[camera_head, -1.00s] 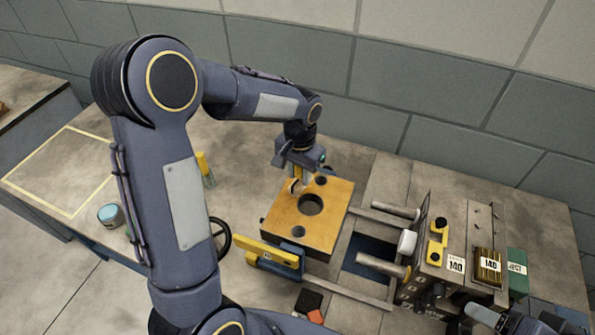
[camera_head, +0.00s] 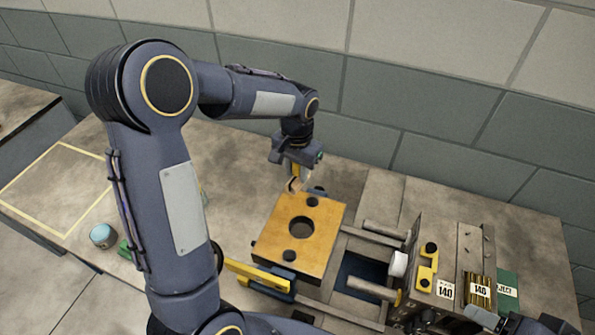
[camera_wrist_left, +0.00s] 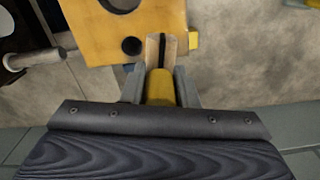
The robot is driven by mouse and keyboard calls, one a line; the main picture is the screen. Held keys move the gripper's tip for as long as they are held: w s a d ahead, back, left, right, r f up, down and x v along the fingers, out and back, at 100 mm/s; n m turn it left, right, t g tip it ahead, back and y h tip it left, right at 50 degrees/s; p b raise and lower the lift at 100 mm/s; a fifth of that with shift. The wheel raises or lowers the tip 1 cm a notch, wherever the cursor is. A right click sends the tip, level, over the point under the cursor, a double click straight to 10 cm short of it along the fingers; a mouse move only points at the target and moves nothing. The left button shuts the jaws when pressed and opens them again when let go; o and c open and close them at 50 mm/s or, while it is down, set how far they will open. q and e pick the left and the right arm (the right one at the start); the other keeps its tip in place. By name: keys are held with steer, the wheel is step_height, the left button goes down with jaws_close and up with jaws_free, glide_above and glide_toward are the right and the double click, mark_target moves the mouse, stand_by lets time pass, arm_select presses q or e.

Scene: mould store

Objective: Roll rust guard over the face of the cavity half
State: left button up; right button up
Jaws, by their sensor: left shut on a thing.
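The cavity half (camera_head: 275,232) is an orange-tan square plate with a large round hole in its middle and smaller dark holes. Any coating on the face cannot be made out.
A pot with a light-blue top (camera_head: 103,235) stands at left near a yellow-outlined area (camera_head: 55,185). Steel rails (camera_head: 372,288) and the grey mould block with labels (camera_head: 445,280) stand right of the plate. A yellow bar (camera_head: 257,275) lies along its near side. A block wall closes the back.

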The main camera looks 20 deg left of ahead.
arm_select(q)
steer(key=shift+r+p, duration=1.1)
steer(key=shift+r, duration=0.65)
